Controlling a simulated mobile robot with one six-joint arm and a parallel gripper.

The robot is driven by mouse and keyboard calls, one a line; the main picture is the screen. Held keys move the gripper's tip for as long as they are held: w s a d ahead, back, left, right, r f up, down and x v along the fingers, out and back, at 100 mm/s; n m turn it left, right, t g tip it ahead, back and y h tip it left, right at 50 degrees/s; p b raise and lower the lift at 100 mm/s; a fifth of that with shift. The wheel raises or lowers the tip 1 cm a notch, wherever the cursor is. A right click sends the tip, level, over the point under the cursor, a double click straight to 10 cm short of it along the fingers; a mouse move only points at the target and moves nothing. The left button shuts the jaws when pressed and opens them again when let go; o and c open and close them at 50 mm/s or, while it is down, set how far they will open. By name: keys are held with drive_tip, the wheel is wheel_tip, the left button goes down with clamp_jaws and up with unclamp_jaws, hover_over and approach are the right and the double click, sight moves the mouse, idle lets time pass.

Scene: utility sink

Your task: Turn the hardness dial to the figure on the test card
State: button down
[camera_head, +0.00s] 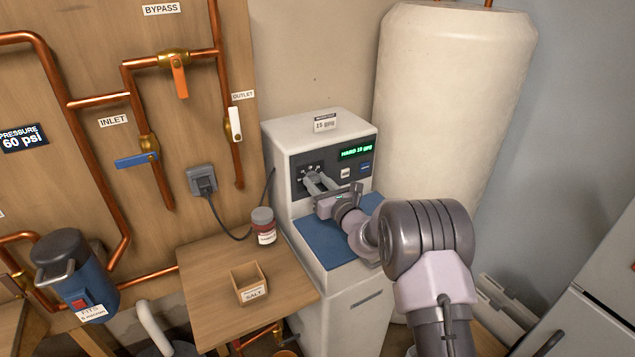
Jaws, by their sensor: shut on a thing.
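The white softener unit (300,152) stands in the middle with a dark control panel. A test card (324,122) on its top reads 15 gpg. The green display (357,151) on the panel reads HARD and a two-digit figure in gpg, which looks like 19 but is small and blurred. The hardness dial (309,180) is at the panel's left, mostly hidden by my gripper (318,183). My gripper reaches in from the right and its fingers are shut on the dial.
Two small buttons (345,173) sit right of my gripper. A blue lid (330,243) lies below my wrist. A wooden table (205,295) at the left holds a capped jar (264,226) and a salt box (248,283). Copper pipes and valves line the wooden board (95,180). A tall tank (455,100) stands behind right.

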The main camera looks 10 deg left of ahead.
drive_tip(key=m+p, duration=0.3)
drive_tip(key=m, duration=0.1)
drive_tip(key=shift+d+r+p, duration=0.1)
drive_tip(key=shift+p, duration=0.2)
drive_tip(key=shift+m+p, duration=1)
drive_tip(key=shift+m, duration=1)
drive_tip(key=shift+f, duration=0.2)
drive_tip(key=c, duration=0.9)
unclamp_jaws()
drive_tip(key=shift+c, duration=0.2)
drive_tip(key=p+v, duration=0.3)
drive_tip(key=v, duration=1.4)
drive_tip(key=shift+d, duration=0.2)
